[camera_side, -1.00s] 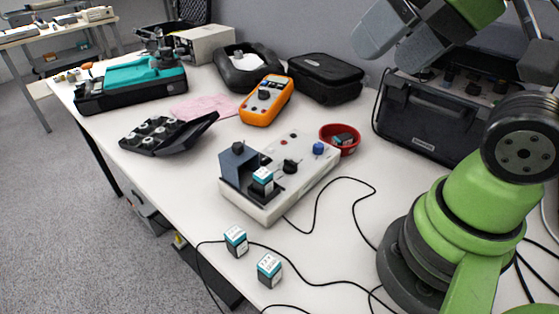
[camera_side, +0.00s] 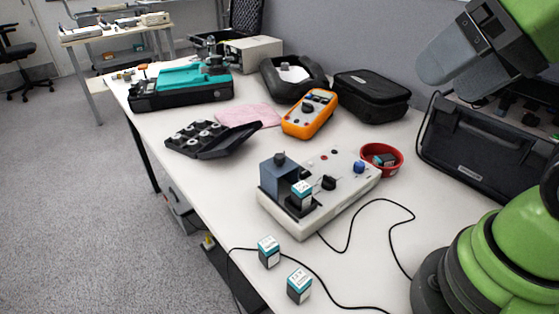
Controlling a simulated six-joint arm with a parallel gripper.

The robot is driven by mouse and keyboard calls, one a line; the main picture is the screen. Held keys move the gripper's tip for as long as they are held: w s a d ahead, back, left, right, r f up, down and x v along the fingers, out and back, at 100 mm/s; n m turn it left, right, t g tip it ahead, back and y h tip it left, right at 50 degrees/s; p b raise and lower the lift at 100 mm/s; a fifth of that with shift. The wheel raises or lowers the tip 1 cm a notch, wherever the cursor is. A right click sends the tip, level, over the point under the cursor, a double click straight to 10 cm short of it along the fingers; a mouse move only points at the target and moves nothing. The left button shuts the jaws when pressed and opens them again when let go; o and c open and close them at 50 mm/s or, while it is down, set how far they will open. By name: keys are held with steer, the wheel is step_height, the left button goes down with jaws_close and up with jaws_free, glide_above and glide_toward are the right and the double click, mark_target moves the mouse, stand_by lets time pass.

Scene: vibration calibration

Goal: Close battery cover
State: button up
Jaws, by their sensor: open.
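The calibration unit (camera_side: 340,203), a white box with knobs, stands on the white table at the centre. A blue-grey block (camera_side: 279,177) rises at its left end. A teal and white battery-like block (camera_side: 302,193) sits upright in a black holder beside it. I cannot tell which part is the battery cover. Two similar small blocks stand on the table in front, one left (camera_side: 269,252) and one right (camera_side: 299,286). My gripper (camera_side: 448,62) is open, up at the top right, well clear of the unit. Its fingertips are partly cut off from clear view.
A red bowl (camera_side: 396,163) with a small block stands behind the unit. An orange multimeter (camera_side: 309,114), a black open case (camera_side: 210,139) and a black pouch (camera_side: 371,95) lie farther back. A black cable (camera_side: 372,201) loops across the table right of the unit.

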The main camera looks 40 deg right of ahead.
steer(key=shift+w+r, duration=0.15)
steer(key=shift+w, duration=0.05)
steer(key=c, duration=0.3)
steer(key=w+r, duration=0.1)
steer(key=w+n+g, duration=0.1)
steer(key=w, duration=0.1)
steer(key=w+r+n+g, duration=0.1)
steer(key=w, duration=0.1)
steer(key=shift+w+d+r, duration=0.1)
steer(key=shift+w+r, duration=0.1)
steer(key=shift+r, duration=0.1)
jaws_close()
steer(key=w+d+f+n+g+y, duration=0.2)
steer(key=w+f+n, duration=0.15)
steer(key=w, duration=0.55)
steer(key=w+d+f+n+g+y, duration=0.1)
steer(key=w+d+f+n+g, duration=0.15)
steer(key=w+n, duration=0.45)
steer(key=n+g+y, duration=0.2)
glide_toward(279, 173)
steer(key=shift+t, duration=0.25)
steer(key=w+f, duration=0.3)
steer(key=f, duration=0.1)
steer(key=shift+w+d+f, duration=0.1)
steer(key=shift+w+f, duration=0.25)
steer(key=shift+f, duration=0.05)
steer(key=shift+s+a, duration=0.65)
